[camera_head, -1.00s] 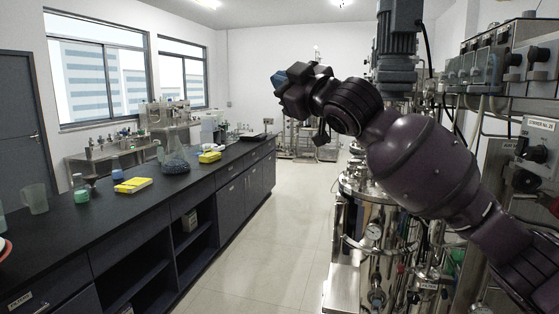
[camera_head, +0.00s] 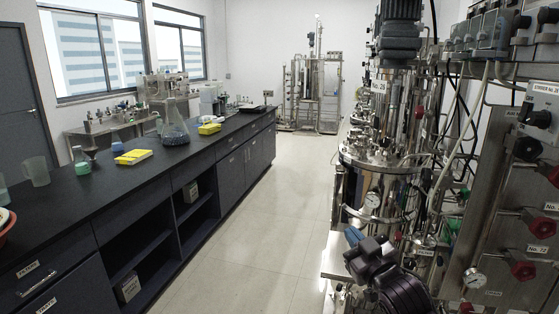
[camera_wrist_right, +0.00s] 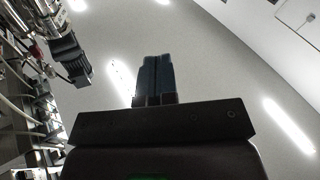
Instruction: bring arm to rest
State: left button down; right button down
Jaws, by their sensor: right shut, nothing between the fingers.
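My right gripper (camera_head: 354,237) shows low in the head view, right of centre, in front of the steel reactor vessel (camera_head: 377,163). Its dark wrist sits at the bottom edge of the picture. In the right wrist view the blue fingers (camera_wrist_right: 154,76) are together with nothing between them. That view looks up past the fingers at the ceiling and its lights. My left gripper is in neither view.
A steel skid with valves and a control box (camera_head: 540,98) stands close on the right. A long black bench (camera_head: 60,215) with a glass flask (camera_head: 174,130) and a yellow box (camera_head: 133,157) runs along the left. The floor (camera_head: 270,235) between them is clear.

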jog(key=s+d+f+m+g+h, duration=0.2)
jog(key=s+d+f+h, duration=0.15)
jog(key=s+f, duration=0.55)
jog(key=s+d+f+m+g+h, duration=0.1)
jog(key=s+d+f+m+h, duration=0.3)
jog(key=f, duration=0.8)
jog(key=s+d+f+g, duration=0.2)
jog(key=s+f, duration=0.4)
jog(key=s, duration=0.2)
jog(key=s+d+f+g, duration=0.2)
jog(key=s+f, duration=0.3)
jog(key=s, duration=0.3)
jog(key=shift+s+f+m+y+b, duration=0.15)
jog(key=shift+f+m+y+b, duration=0.2)
jog(key=shift+y+b, duration=0.1)
jog(key=shift+d, duration=0.1)
